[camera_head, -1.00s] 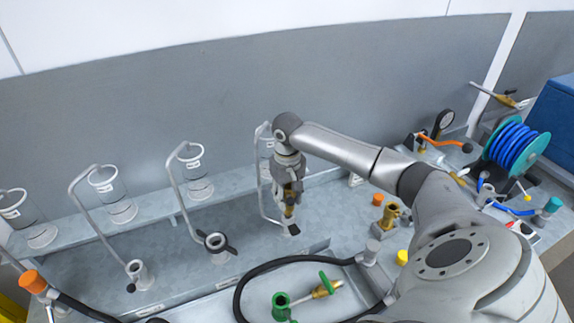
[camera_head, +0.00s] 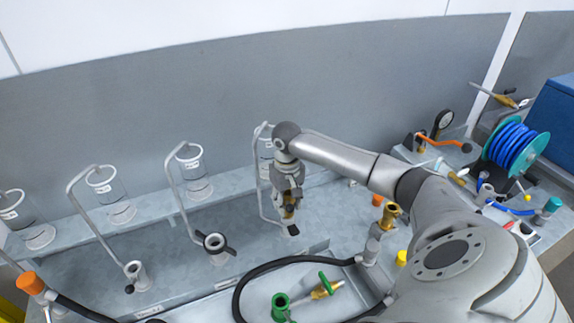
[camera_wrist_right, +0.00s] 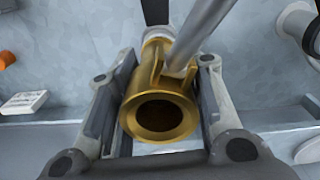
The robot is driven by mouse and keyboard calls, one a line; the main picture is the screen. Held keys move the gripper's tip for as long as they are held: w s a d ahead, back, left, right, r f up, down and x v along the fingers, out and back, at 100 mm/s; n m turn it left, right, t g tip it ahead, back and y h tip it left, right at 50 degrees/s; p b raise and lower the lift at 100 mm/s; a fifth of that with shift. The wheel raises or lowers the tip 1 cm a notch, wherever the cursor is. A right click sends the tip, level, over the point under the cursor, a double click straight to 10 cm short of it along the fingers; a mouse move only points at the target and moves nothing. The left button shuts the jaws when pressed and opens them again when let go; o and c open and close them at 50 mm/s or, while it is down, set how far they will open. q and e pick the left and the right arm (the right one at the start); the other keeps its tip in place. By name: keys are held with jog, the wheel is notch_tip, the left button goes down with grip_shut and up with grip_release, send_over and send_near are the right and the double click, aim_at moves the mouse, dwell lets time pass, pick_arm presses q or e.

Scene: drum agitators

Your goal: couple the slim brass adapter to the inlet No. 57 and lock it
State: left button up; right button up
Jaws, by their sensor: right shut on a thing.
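My right gripper (camera_head: 288,200) is shut on a slim brass adapter (camera_head: 289,212), low over the third inlet spot from the left. In the right wrist view the adapter (camera_wrist_right: 143,82) sits between both fingers, its open flanged end towards the camera. A pale ring shows at its far end, and a grey bent pipe (camera_wrist_right: 192,40) crosses close beside it. The inlet under the adapter is mostly hidden; a dark lever end (camera_head: 293,230) shows beside it. I cannot tell whether adapter and inlet touch. Inlet numbers are too small to read. My left gripper is not in view.
Two other inlets, one with two dark levers (camera_head: 216,246) and one further left (camera_head: 137,273), stand by bent pipes and glass cylinders. A wider brass fitting (camera_head: 388,215), an orange cap (camera_head: 377,200) and a black hose (camera_head: 290,261) lie to the right and front.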

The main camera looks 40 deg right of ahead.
jog(key=shift+f, duration=0.45)
dwell(0.6)
jog(key=shift+s+a+f, duration=0.1)
jog(key=shift+s+f, duration=0.05)
jog(key=shift+f, duration=0.05)
jog(key=o, duration=1.4)
jog(key=shift+r, duration=0.1)
jog(key=shift+r, duration=0.35)
notch_tip(320, 180, up, 16)
jog(key=shift+r, duration=0.15)
dwell(0.3)
